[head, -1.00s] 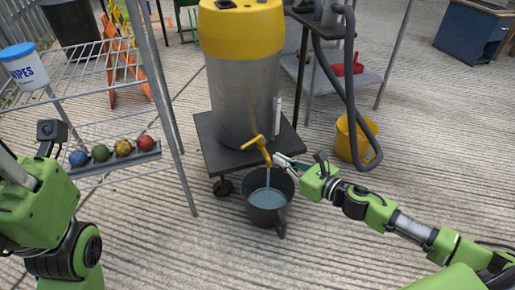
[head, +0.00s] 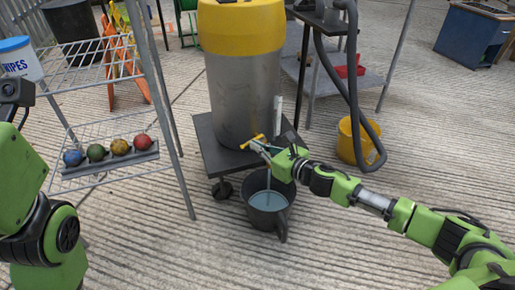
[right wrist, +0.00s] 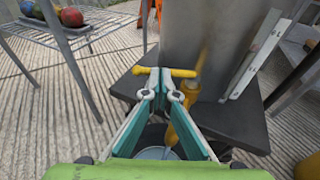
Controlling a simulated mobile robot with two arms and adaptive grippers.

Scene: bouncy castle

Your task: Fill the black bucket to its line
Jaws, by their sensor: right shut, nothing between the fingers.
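The black bucket (head: 266,222) stands on the ground below the yellow tap (head: 257,143) of a steel drum with a yellow top (head: 243,85). Grey-blue water (head: 268,200) lies in the bucket, and a thin pale stream falls into it. I cannot make out the bucket's line. My right gripper (head: 262,147) is shut and empty at the tap. In the right wrist view the fingertips (right wrist: 161,86) are close to the tap's yellow crossbar (right wrist: 175,72); contact is unclear. The bucket is mostly hidden there behind the fingers. My left arm shows at the left edge, its gripper out of sight.
The drum rests on a dark wheeled platform (head: 215,160). A wire rack (head: 95,175) with several coloured balls and a wipes tub (head: 18,60) stands left. A yellow bucket (head: 349,140) and black hose (head: 322,75) are right. The front ground is clear.

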